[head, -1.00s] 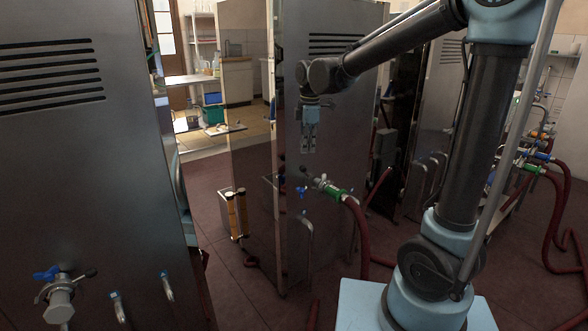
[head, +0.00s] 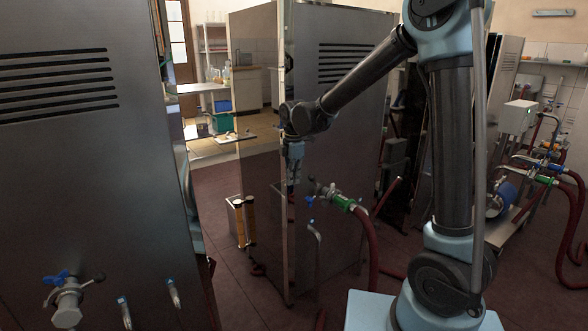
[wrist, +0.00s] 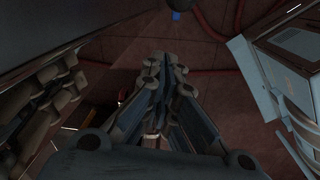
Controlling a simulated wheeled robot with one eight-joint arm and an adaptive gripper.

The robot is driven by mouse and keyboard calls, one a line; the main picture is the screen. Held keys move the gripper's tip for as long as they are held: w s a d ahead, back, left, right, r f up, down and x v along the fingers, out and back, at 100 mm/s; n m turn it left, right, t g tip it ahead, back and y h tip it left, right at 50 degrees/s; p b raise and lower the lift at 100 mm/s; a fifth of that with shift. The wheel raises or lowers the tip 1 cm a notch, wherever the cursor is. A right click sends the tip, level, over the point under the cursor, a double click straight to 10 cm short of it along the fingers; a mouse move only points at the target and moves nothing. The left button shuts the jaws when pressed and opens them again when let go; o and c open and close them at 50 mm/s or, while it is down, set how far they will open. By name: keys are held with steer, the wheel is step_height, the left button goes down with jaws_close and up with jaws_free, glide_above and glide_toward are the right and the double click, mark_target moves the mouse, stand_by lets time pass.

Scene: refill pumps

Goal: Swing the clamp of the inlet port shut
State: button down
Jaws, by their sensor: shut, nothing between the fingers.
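The nearer port (head: 66,302) is a metal fitting on the left cabinet, with a blue handle (head: 56,277) and a dark-knobbed lever (head: 93,282) sticking out to the right. A second port (head: 325,194) on the middle cabinet has a blue handle, a dark knob and a green-collared hose end. I cannot tell by marking which port is the inlet, nor how its clamp stands. My gripper (head: 292,184) points down just left of the middle port, apparently apart from it, shut and empty. Its closed fingers (wrist: 166,78) fill the middle of the wrist view; no port shows clearly there.
Red hose (head: 372,245) hangs from the middle port to the floor. Bent metal pipes (head: 315,240) stick out below it. Yellow-brown cylinders (head: 246,218) stand at the cabinet's left edge. A trolley (head: 515,222) with hoses stands at right. Dark red floor (head: 225,275) is open between the cabinets.

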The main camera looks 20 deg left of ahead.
steer(key=w+d, duration=0.2)
steer(key=d, duration=0.1)
steer(key=shift+w, duration=0.2)
steer(key=shift+a, duration=0.1)
stand_by(0.4)
